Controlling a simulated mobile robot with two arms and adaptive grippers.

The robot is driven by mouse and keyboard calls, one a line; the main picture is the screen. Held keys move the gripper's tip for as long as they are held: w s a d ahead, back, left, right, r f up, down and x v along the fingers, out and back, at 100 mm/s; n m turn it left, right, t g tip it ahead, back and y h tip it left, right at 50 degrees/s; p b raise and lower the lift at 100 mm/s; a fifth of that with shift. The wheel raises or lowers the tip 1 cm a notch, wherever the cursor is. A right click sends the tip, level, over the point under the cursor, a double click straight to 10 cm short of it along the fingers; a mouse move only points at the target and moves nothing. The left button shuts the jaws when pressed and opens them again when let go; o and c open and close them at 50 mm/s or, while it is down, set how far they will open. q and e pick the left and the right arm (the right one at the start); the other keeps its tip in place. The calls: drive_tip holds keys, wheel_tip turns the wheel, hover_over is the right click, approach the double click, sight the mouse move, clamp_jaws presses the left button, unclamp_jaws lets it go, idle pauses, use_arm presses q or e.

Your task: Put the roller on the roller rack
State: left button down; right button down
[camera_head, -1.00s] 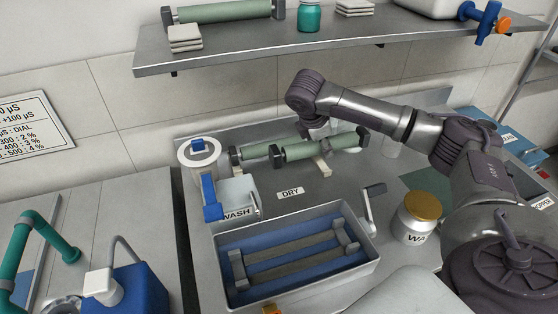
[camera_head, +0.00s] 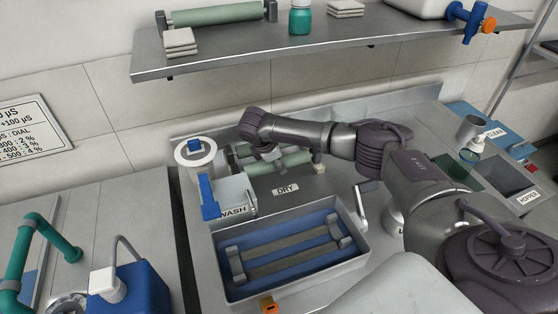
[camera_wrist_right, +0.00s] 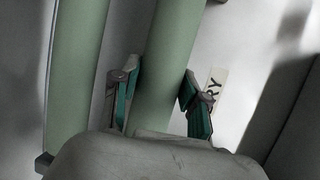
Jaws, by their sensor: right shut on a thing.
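My right gripper (camera_head: 272,154) is shut around the green roller (camera_head: 292,158) at the back of the counter, behind the DRY label. In the right wrist view, its two fingers (camera_wrist_right: 160,100) lie on either side of that green roller (camera_wrist_right: 172,45). A pale support (camera_head: 318,170), seemingly part of the rack, shows at the held roller's right end. I cannot tell whether the held roller touches its supports. My left gripper is out of view.
A grey tray (camera_head: 362,262) with a blue inside stands in front of the DRY label (camera_head: 286,190). A WASH container (camera_head: 235,190) and a white round tub (camera_head: 196,152) stand left. A shelf (camera_head: 350,43) with another roller (camera_head: 215,15) hangs above.

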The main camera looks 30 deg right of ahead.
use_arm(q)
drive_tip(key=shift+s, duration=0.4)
use_arm(e)
drive_tip(key=c, duration=0.6)
unclamp_jaws()
drive_tip(key=shift+f, duration=0.1)
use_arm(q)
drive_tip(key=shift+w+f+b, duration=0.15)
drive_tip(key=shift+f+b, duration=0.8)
use_arm(e)
drive_tip(key=v, duration=1.2)
drive_tip(key=shift+s, duration=0.1)
